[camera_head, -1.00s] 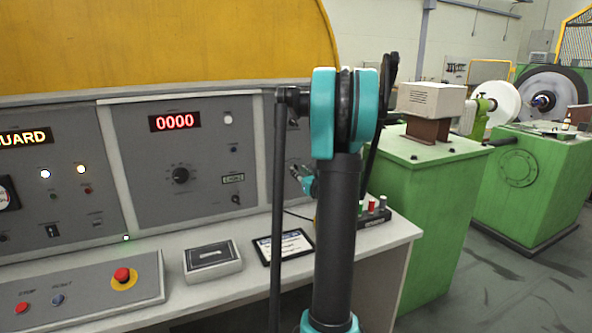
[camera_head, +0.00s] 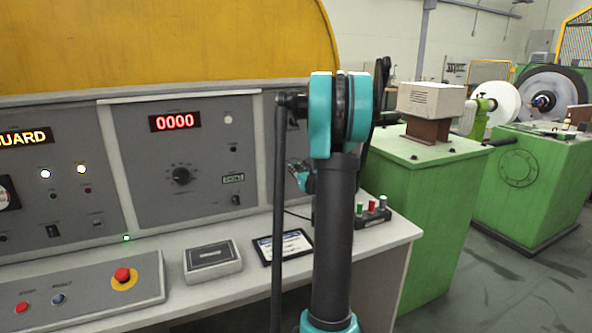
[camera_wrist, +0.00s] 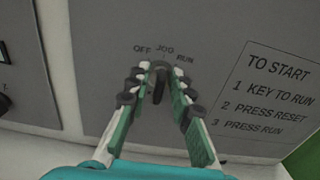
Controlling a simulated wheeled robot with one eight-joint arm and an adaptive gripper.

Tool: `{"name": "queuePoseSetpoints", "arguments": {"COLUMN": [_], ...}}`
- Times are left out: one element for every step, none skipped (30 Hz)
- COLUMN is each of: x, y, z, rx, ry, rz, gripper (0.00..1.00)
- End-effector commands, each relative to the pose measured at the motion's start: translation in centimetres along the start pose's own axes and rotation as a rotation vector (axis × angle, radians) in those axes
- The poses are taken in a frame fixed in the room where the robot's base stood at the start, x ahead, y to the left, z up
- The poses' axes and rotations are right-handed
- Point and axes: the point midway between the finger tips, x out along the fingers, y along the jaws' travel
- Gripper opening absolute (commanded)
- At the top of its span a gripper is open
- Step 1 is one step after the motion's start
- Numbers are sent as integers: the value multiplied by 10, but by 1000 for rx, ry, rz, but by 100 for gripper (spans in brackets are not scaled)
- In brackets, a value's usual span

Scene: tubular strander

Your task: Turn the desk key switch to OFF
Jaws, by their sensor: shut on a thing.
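The key switch (camera_wrist: 159,66) shows in the wrist view as a small dark knob on a grey panel. The labels OFF, JOG and RUN run in an arc above it, from left to right. My gripper (camera_wrist: 157,86) is at the knob, with its fingers shut on it from both sides. The fingers and their pads cover much of the knob, and I cannot tell for sure which label it points to. In the head view my arm hides the key switch and most of the gripper.
A printed TO START notice (camera_wrist: 272,92) is right of the switch. In the head view the desk (camera_head: 375,242) carries a small grey box (camera_head: 212,259), a framed card (camera_head: 283,246) and a red emergency button (camera_head: 122,275). A green machine cabinet (camera_head: 420,200) stands to the right.

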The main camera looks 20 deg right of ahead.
Motion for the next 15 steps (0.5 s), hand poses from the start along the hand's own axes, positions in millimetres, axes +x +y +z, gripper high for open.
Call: {"name": "queuePoseSetpoints", "arguments": {"x": [0,0,0,0,0,0,0,0,0,0,0,0,0,0,0], "y": [0,0,0,0,0,0,0,0,0,0,0,1,1,1,1], "z": [0,0,0,0,0,0,0,0,0,0,0,0,0,0,0], "rx": [-3,-6,-12,-17,-24,-37,-49,-61,-82,-98,-118,-145,-166,-189,-222], "ry": [0,0,0,0,0,0,0,0,0,0,0,0,0,0,0], "rz": [0,0,0,0,0,0,0,0,0,0,0,0,0,0,0], "gripper": [0,0,0,0,0,0,0,0,0,0,0,0,0,0,0]}}
